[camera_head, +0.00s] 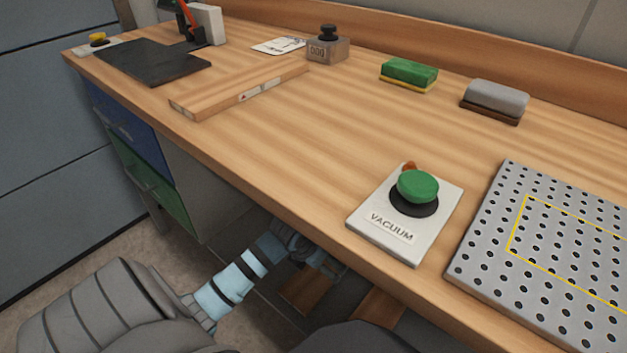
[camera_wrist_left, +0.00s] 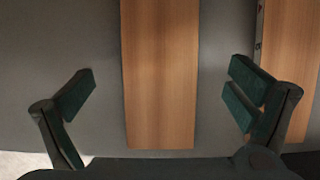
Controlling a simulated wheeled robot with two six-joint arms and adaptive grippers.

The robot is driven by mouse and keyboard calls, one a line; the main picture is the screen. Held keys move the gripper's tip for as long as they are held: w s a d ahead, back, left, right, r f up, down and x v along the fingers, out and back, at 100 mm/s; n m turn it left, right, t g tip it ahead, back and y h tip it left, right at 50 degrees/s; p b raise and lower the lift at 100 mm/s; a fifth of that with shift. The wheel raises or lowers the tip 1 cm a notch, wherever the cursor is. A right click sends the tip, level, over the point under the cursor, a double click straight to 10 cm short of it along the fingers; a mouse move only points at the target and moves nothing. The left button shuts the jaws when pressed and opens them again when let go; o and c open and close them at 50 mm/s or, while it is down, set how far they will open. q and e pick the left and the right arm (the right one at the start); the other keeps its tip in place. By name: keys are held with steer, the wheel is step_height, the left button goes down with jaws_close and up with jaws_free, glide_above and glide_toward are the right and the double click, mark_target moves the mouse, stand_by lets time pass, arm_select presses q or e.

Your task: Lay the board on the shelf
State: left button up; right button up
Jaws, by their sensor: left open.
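A wooden board (camera_wrist_left: 160,80) lies between the spread fingers of my left gripper (camera_wrist_left: 163,78) in the left wrist view, with a gap on each side. Neither finger touches it. In the head view my left gripper (camera_head: 318,258) is low, beside and below the bench's front edge, and partly hidden by it. A wooden piece (camera_head: 303,292) shows just below the gripper there. A second wooden piece (camera_wrist_left: 292,65) stands at the right of the wrist view, partly behind the right finger. I cannot tell which surface is the shelf. My right gripper is out of view.
The wooden bench (camera_head: 300,130) carries a vacuum button box (camera_head: 390,235), a perforated plate (camera_head: 490,240), a green sponge (camera_head: 409,74), a grey-topped block (camera_head: 495,98) and a flat wooden piece (camera_head: 215,98). Drawers (camera_head: 150,185) sit under its left end. Its middle is clear.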

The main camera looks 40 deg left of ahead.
arm_select(q)
steer(key=p+v, duration=0.2)
steer(key=v, duration=0.4)
steer(key=shift+s+r, duration=0.2)
steer(key=shift+r, duration=0.15)
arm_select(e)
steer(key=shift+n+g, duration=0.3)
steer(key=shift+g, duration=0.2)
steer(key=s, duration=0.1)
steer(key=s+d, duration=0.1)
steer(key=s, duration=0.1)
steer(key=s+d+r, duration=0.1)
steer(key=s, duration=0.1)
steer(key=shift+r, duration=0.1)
